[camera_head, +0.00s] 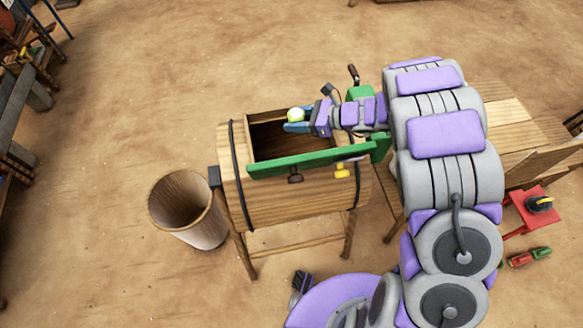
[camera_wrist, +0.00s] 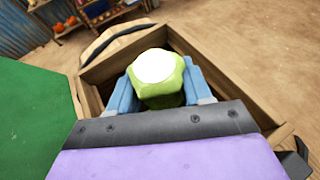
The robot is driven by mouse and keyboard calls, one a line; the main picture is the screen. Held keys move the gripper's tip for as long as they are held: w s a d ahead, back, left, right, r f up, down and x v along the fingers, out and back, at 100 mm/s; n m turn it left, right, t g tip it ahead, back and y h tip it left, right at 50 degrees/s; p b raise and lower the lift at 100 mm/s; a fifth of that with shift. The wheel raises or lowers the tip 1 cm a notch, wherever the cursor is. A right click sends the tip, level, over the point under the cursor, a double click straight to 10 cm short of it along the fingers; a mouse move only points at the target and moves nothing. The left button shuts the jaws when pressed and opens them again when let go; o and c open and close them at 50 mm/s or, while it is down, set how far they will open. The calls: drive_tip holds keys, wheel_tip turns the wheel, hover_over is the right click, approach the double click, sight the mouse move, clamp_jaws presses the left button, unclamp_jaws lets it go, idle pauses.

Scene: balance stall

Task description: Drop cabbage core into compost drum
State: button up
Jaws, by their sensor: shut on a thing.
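The cabbage core (camera_head: 295,114) is pale green with a whitish cut top. In the wrist view the cabbage core (camera_wrist: 160,78) sits between the blue fingers of my gripper (camera_wrist: 160,92), which is shut on it. In the head view my gripper (camera_head: 297,122) is over the open hatch of the compost drum (camera_head: 300,204). The drum is a wooden barrel with dark bands, lying on its side on a wooden stand. Its square opening is dark inside, and its rim (camera_wrist: 94,73) surrounds the core in the wrist view. The drum's floor is hidden.
A green hatch door (camera_head: 310,161) with a yellow latch runs along the opening's near side. An empty wooden bin (camera_head: 188,208) stands left of the drum. A wooden table (camera_head: 508,112) and a red stool (camera_head: 530,208) are at the right. Bare floor lies behind.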

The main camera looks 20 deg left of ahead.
drive_tip(key=o, duration=1.1)
drive_tip(key=p+v, duration=0.2)
drive_tip(key=v, duration=1.5)
drive_tip(key=shift+d+p, duration=0.25)
drive_tip(key=shift+p, duration=0.15)
